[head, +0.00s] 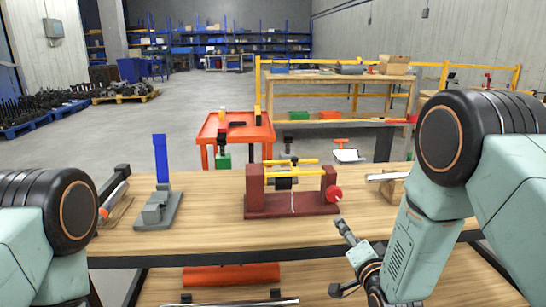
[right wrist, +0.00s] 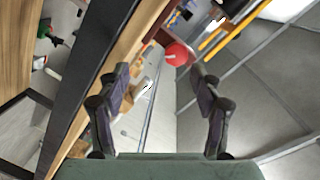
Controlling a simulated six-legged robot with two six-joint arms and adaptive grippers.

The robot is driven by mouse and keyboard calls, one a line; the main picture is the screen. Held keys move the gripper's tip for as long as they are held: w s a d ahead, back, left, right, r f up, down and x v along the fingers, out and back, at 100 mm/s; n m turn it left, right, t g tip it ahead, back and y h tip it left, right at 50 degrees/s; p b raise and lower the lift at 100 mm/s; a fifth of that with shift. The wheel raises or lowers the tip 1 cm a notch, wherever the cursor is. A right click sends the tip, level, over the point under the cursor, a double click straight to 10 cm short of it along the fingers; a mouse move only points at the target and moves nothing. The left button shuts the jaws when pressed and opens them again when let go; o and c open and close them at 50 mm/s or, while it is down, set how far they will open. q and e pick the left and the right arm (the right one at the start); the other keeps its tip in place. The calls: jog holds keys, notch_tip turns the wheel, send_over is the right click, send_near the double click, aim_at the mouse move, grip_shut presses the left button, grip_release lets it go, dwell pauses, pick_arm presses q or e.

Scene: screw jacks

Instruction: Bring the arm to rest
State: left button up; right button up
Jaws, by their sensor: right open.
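My right gripper (head: 341,262) is open and empty in front of the table's front edge, at the lower middle of the head view. Its two dark fingers (right wrist: 162,80) stand apart in the right wrist view, with nothing between them. My right arm comes in from the right. My left arm shows only as its upper part at the left edge; its gripper is out of view. A dark red screw fixture (head: 292,207) with yellow bars and a red knob (head: 334,193) stands on the table, apart from the right gripper. The knob also shows in the wrist view (right wrist: 178,54).
The wooden table (head: 220,235) holds a grey stand with a blue upright (head: 161,160) and a bar on a wooden block (head: 392,188). A lower shelf (head: 300,285) carries a red cylinder (head: 230,276). A red cart (head: 262,134) and a workbench (head: 340,82) stand behind.

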jog(key=s+f+n+g, duration=0.4)
jog(key=s+f+g, duration=0.2)
jog(key=s+f, duration=0.55)
jog(key=s+f+n+g, duration=0.55)
jog(key=s+f, duration=0.25)
jog(key=s, duration=0.7)
jog(key=s+f+g, duration=0.1)
jog(key=s+g, duration=0.1)
jog(key=s, duration=0.6)
jog(key=s+d+f+g, duration=0.1)
jog(key=s+g, duration=0.2)
jog(key=s, duration=0.5)
jog(key=shift+s+f+h, duration=0.3)
jog(key=shift+f, duration=0.05)
